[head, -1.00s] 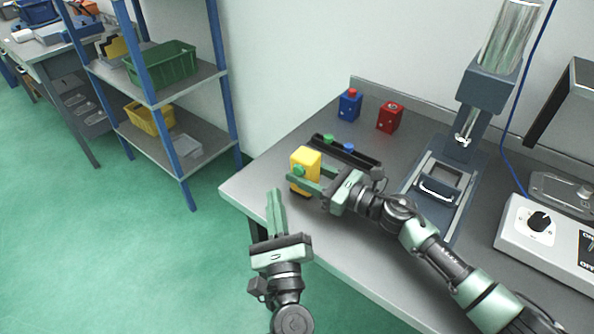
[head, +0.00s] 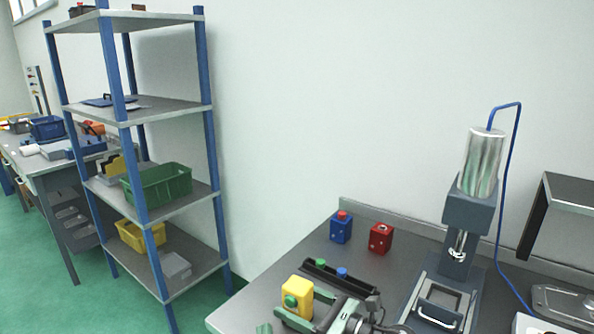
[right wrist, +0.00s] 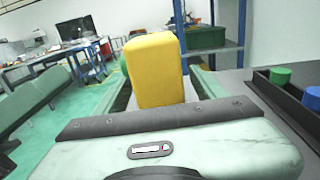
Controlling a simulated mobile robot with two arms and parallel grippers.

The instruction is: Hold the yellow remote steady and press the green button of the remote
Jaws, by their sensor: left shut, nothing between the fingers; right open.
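The yellow remote (head: 298,285) stands upright near the front left edge of the grey bench in the head view. Its round green button (head: 290,300) is on the side facing left. My right gripper (head: 308,306) is open, with its fingers on either side of the remote. In the right wrist view, the remote (right wrist: 155,70) rises between those fingers, and a bit of green shows at its left edge. My left gripper (head: 264,328) shows only its fingertips at the head view's bottom edge, left of the remote. It is shut and empty; its green fingers also show in the right wrist view (right wrist: 35,100).
A black tray (head: 340,279) with green and blue buttons lies right behind the remote. A blue box (head: 341,230) and a red box (head: 380,240) stand farther back. A press (head: 462,225) stands to the right. A shelf (head: 160,195) is at the left.

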